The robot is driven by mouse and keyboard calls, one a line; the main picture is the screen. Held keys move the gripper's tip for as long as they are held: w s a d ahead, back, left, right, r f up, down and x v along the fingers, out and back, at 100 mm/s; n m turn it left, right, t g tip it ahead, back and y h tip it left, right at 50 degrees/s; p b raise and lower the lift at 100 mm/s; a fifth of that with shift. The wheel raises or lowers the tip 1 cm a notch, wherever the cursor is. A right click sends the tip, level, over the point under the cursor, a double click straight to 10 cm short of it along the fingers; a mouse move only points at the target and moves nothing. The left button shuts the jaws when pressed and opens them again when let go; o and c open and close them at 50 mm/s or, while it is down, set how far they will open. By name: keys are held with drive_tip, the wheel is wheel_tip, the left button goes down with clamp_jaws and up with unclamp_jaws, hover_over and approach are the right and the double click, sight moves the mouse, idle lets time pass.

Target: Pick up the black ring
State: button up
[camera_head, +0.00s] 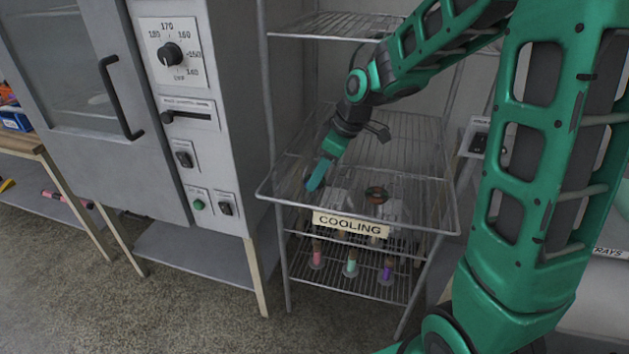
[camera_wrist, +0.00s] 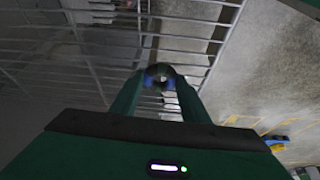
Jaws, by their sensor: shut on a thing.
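My gripper (camera_head: 318,176) reaches down over the upper front shelf of the wire cooling rack, at its left side. In the wrist view the two green fingers of my gripper (camera_wrist: 160,79) come together on a small, dark, round thing with a paler middle, which looks like the black ring (camera_wrist: 159,69). Blue patches show beside it at the fingertips. In the head view the held thing is mostly hidden by the fingers. Whether it touches the shelf wires I cannot tell.
A dark round piece with a reddish middle (camera_head: 376,194) is on the rack (camera_head: 440,190), right of my gripper. A "COOLING" sign (camera_head: 347,224) hangs on its front edge. Several coloured pieces stand on the lower shelf. A grey oven (camera_head: 215,120) stands close on the left.

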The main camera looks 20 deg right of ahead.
drive_tip(key=shift+r, duration=0.1)
drive_tip(key=shift+r, duration=0.6)
wheel_tip(320, 180, up, 3)
drive_tip(key=shift+w, duration=0.1)
drive_tip(key=s+a+r, duration=0.4)
drive_tip(key=a+r, duration=0.2)
drive_tip(key=a, duration=0.5)
drive_tip(key=shift+s+r, duration=0.3)
drive_tip(key=shift+d, duration=0.1)
